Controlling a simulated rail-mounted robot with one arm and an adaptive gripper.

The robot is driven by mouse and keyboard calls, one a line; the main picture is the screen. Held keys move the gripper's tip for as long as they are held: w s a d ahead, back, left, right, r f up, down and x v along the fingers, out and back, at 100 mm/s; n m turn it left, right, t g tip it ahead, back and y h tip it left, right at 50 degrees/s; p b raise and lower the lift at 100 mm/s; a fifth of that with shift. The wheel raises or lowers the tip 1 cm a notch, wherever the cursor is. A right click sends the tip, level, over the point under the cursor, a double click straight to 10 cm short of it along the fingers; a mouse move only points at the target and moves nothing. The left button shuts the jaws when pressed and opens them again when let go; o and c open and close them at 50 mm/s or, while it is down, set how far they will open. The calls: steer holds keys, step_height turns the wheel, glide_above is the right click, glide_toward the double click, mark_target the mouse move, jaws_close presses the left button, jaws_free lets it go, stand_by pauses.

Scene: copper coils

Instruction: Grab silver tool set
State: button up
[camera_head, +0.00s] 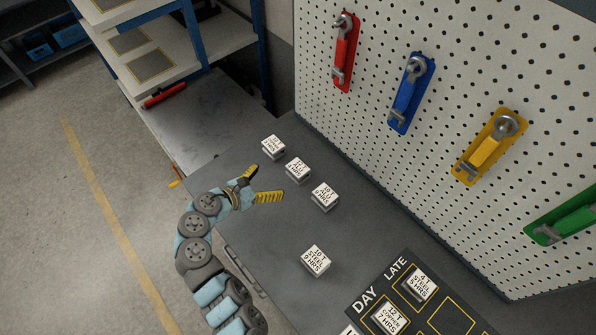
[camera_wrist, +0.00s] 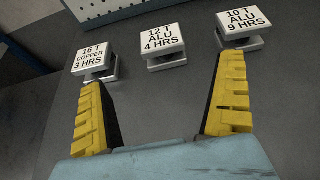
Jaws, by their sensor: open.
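No holder that is itself silver shows in either view. Grey metal tools hang on coloured holders on the pegboard in the head view: a red holder (camera_head: 346,52), a blue holder (camera_head: 411,92), a yellow holder (camera_head: 490,147) and a green holder (camera_head: 562,220), which is cut off at the right edge. My gripper (camera_head: 269,184) is open and empty over the table's left part, well apart from the pegboard holders. Its yellow fingers are spread wide in the wrist view (camera_wrist: 162,85), with nothing between them.
Labelled blocks stand on the dark table beyond my fingers: copper (camera_wrist: 95,60), 12 T alu (camera_wrist: 165,45) and 10 T alu (camera_wrist: 243,27). A steel block (camera_head: 315,260) stands nearer. A day/late board (camera_head: 456,318) holds more blocks. The pegboard (camera_head: 400,160) bounds the right side.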

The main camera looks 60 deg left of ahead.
mark_target(297, 168)
steer(key=x, duration=0.8)
steer(key=shift+x, duration=2.65)
steer(key=shift+d, duration=0.1)
steer(key=shift+c, duration=0.3)
steer(key=c, duration=1.2)
